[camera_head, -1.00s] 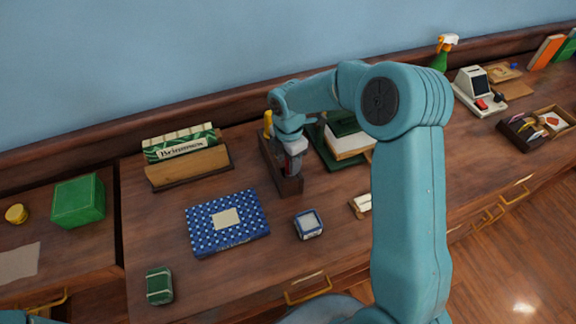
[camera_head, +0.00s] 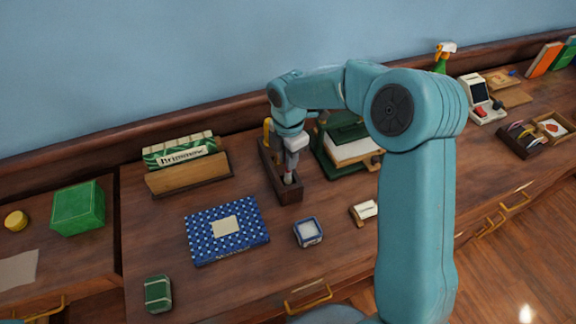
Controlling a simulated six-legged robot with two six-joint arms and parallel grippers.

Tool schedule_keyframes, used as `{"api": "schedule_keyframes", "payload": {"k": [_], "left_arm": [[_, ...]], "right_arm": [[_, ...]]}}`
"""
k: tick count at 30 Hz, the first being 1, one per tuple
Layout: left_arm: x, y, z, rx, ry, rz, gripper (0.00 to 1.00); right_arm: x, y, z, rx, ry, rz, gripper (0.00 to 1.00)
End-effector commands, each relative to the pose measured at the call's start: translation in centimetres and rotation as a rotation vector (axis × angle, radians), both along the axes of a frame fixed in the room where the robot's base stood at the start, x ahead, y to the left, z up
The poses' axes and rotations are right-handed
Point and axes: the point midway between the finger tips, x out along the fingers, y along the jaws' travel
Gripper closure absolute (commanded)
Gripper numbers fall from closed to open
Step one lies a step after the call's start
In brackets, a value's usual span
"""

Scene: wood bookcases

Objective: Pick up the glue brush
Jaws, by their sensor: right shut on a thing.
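My right gripper (camera_head: 291,161) reaches down over a narrow dark wooden tray (camera_head: 287,194) in the middle of the desk. It is shut on a slim, pale thing, seemingly the glue brush (camera_head: 289,178), whose lower end is at the tray's opening. The brush is small here and mostly covered by the gripper, so its shape is unclear. I cannot tell whether its tip is clear of the tray. My left gripper is not in view.
A yellow-handled tool (camera_head: 267,128) stands at the tray's back end. A green press-like stand (camera_head: 345,145) is close on the right. A blue patterned box (camera_head: 227,230) and a small blue-rimmed dish (camera_head: 308,232) lie in front.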

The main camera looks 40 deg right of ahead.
Motion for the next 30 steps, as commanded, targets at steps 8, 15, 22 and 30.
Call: {"api": "schedule_keyframes", "payload": {"k": [8,15,22,30], "left_arm": [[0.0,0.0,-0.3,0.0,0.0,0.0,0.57],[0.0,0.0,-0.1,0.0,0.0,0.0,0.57],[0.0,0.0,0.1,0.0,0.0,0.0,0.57],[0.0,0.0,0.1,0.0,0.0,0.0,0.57]], "right_arm": [[0.1,0.0,7.1,-0.001,-0.006,0.0,1.0],[0.1,0.0,12.3,0.0,-0.004,0.0,1.0],[0.0,0.0,15.1,0.0,-0.001,0.0,1.0],[0.0,0.0,15.9,0.0,0.001,0.0,1.0]]}}
